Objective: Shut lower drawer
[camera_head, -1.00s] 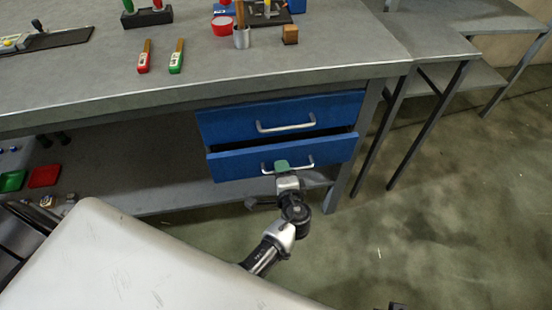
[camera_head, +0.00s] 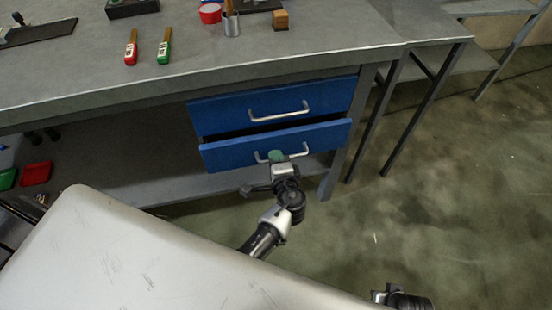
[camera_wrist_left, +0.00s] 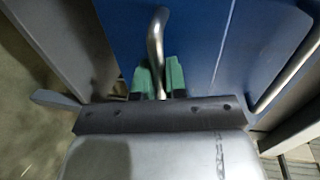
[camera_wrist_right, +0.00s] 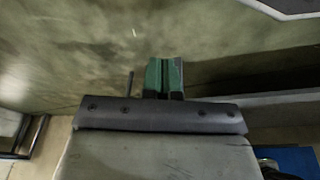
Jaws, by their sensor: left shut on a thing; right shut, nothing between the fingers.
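The blue lower drawer (camera_head: 225,154) is partly open, with its front standing out from the cabinet and a dark gap above it. My left gripper (camera_head: 276,157) is shut on the drawer's metal handle (camera_head: 298,154). In the left wrist view the handle (camera_wrist_left: 155,40) runs between the green fingers of that gripper (camera_wrist_left: 160,78). The blue upper drawer (camera_head: 225,112) above looks shut. My right gripper (camera_wrist_right: 164,76) is shut and empty over the floor in its wrist view.
The grey workbench (camera_head: 90,85) spans above the drawers. On it lie a red-handled tool (camera_head: 131,48), a green-handled tool (camera_head: 164,47), a metal cup (camera_head: 231,24) and a wooden block (camera_head: 281,20). Red and green trays (camera_head: 36,173) sit on the low shelf. Floor to the right is clear.

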